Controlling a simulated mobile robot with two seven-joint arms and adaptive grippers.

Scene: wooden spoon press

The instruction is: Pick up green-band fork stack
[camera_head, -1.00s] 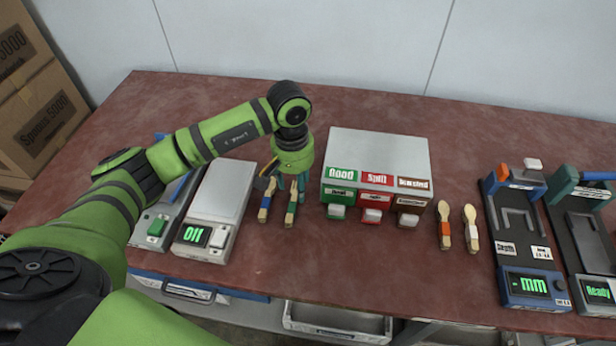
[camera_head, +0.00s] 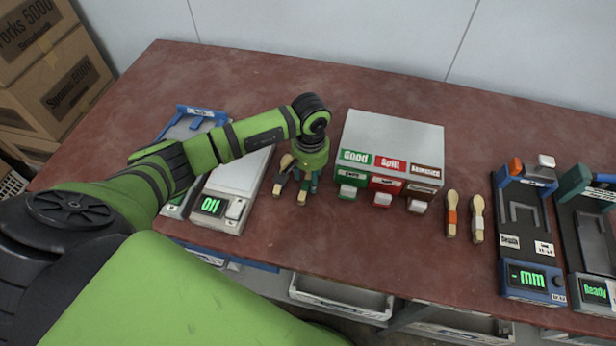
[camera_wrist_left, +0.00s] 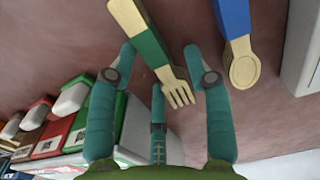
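The green-band fork stack (camera_head: 302,196) lies on the table, wooden with a green band; my left gripper partly covers it in the head view. In the left wrist view the green-band fork stack (camera_wrist_left: 148,42) shows with its tines between my fingers. My left gripper (camera_head: 307,182) is over it. In the left wrist view its teal fingers (camera_wrist_left: 160,62) are spread on both sides of the fork, open and holding nothing. A blue-band spoon (camera_wrist_left: 233,25) lies beside it. My right gripper is not in view.
A box with Good, Split and a third label (camera_head: 392,130) stands right of the gripper, close by. A scale reading Off (camera_head: 240,182) is on the left. Orange-band (camera_head: 452,215) and white-band (camera_head: 477,218) pieces lie farther right, before the gauge (camera_head: 527,215). The front table middle is clear.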

